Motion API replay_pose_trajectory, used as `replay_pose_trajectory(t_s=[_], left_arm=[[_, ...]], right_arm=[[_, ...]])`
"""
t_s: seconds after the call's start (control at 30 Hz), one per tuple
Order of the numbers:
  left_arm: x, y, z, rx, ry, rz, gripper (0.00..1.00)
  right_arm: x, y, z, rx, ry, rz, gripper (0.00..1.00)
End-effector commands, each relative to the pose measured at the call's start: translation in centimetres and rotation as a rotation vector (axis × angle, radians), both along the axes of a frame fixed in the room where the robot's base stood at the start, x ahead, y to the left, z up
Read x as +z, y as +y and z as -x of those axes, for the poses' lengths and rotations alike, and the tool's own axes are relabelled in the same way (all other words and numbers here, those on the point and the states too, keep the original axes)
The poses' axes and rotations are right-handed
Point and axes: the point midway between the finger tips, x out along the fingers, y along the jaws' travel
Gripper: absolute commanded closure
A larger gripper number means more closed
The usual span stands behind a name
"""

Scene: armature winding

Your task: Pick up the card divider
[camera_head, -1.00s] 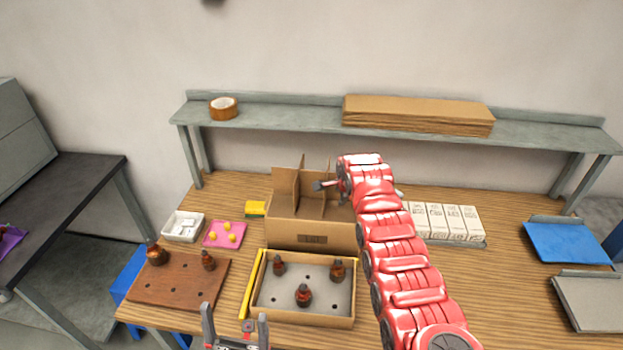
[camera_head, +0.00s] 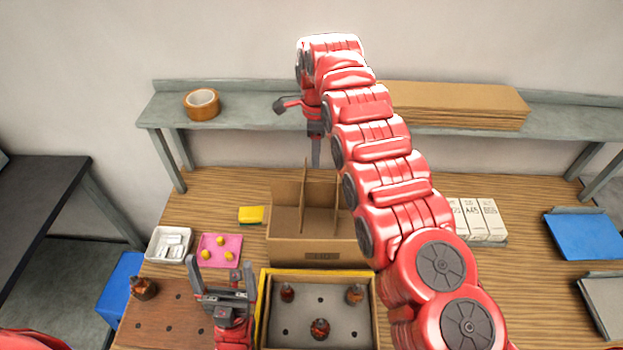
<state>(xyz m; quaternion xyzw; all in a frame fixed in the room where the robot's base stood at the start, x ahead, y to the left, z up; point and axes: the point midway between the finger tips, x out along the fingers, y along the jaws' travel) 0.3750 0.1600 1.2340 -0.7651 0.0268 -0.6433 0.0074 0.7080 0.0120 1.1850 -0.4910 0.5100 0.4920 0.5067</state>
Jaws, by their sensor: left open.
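The card divider (camera_head: 304,190) is brown cardboard. It stands upright inside the open carton (camera_head: 315,251), with its top edges above the carton's front wall. My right gripper (camera_head: 316,163) points down from above the carton, its tip close to the divider's top. The fingers show edge-on, so I cannot tell whether they are apart or touch the card. My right arm covers the carton's right side. My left gripper (camera_head: 221,266) is open and empty, left of the bottle tray and in front of a pink mat.
A white bin (camera_head: 168,243), pink mat (camera_head: 207,238) and yellow sponge (camera_head: 251,214) lie left of the carton. A shelf (camera_head: 250,107) spans the back.

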Motion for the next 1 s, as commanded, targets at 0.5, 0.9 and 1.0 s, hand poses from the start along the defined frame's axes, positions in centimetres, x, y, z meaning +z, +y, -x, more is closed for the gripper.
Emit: replay_pose_trajectory(t_s=[0.5,0.9,1.0], left_arm=[[-8.5,0.0,0.1,0.0,0.0,0.0,0.0],[-5.9,0.0,0.0,0.0,0.0,0.0,0.0],[-5.2,0.0,0.0,0.0,0.0,0.0,0.0]], right_arm=[[-8.2,-0.1,0.1,-0.001,0.001,0.0,0.6],[-12.0,-0.2,0.1,-0.001,0.004,0.001,0.6],[-12.6,-0.4,0.1,-0.002,0.004,0.001,0.6]])
